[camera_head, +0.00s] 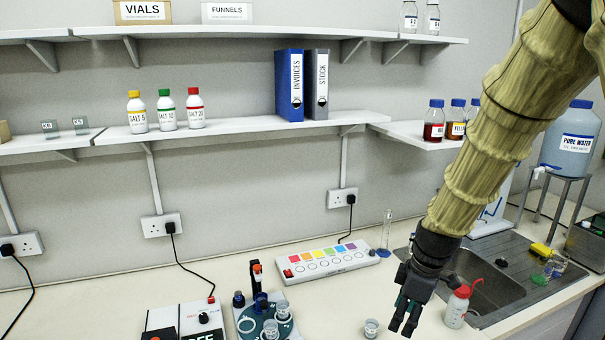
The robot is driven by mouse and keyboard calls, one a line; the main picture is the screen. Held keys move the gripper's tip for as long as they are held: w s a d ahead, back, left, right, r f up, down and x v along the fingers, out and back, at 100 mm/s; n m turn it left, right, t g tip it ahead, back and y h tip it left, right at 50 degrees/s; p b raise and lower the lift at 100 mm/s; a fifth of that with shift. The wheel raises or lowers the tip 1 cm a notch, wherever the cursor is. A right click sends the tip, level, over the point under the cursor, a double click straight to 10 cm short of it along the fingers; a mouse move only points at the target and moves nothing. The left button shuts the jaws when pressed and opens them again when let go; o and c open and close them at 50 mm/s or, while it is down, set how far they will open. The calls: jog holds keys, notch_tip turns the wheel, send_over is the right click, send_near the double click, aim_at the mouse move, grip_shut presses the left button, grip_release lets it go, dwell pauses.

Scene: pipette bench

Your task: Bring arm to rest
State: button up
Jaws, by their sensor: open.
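My arm comes in from the top right in a yellowish ribbed sleeve and hangs down over the bench. My gripper (405,312) is dark and points down above the front of the bench, between a small clear cup (371,328) and a white wash bottle with a red nozzle (456,307). Its fingers are apart and nothing shows between them. The wash bottle stands close to the right of the gripper. Whether the fingers touch the bench cannot be told.
A sink (485,288) lies right of my gripper. A white strip with coloured squares (327,260) lies behind left. A round teal device (262,316) with cups and a white box (187,322) stand left. Shelves with binders (290,85) and bottles line the wall.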

jog(key=s+d+f+m+h+b, duration=0.1)
jog(key=s+f+m+b, duration=0.3)
jog(key=f, duration=0.9)
jog(key=s+f+m+h+b, duration=0.1)
jog(key=s+f, duration=0.5)
jog(key=f, duration=0.7)
jog(key=s+a+f+m+b, duration=0.1)
jog(key=s+f+m+b, duration=0.4)
jog(key=s+f, duration=1.6)
jog(key=s+m, duration=0.2)
jog(key=m, duration=0.1)
jog(key=shift+a+f+g, duration=0.15)
jog(key=shift+a+g, duration=0.05)
jog(key=shift+g, duration=0.2)
